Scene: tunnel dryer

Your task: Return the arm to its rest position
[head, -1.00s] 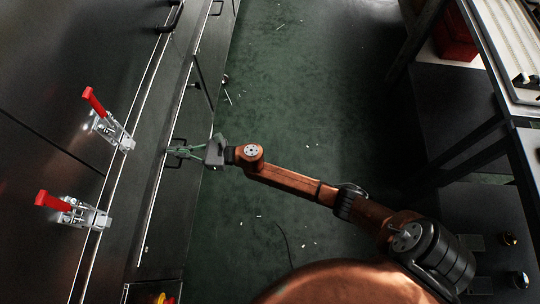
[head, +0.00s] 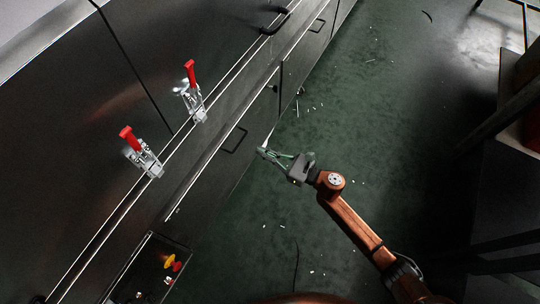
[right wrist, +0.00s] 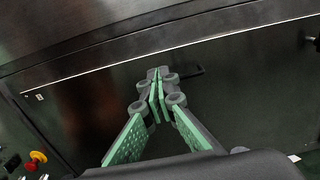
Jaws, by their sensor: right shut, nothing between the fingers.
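My right arm (head: 352,222), copper-coloured with black joints, reaches in from the lower right of the head view over the green floor. Its right gripper (head: 264,150) is shut and empty, with fingertips close to the dark machine's lower front panel (head: 215,165). The tips are just right of a black bar handle (head: 235,140) and look apart from it. In the right wrist view the green-padded fingers of the gripper (right wrist: 157,75) meet in front of the panel, partly covering a dark handle (right wrist: 190,72). My left gripper is not in view.
Two toggle clamps with red levers (head: 190,72) (head: 127,138) sit on the machine's upper face. A panel with yellow and red buttons (head: 172,262) is at lower left. A dark bench (head: 510,190) stands at right. Open floor (head: 340,120), with scattered scraps, lies between.

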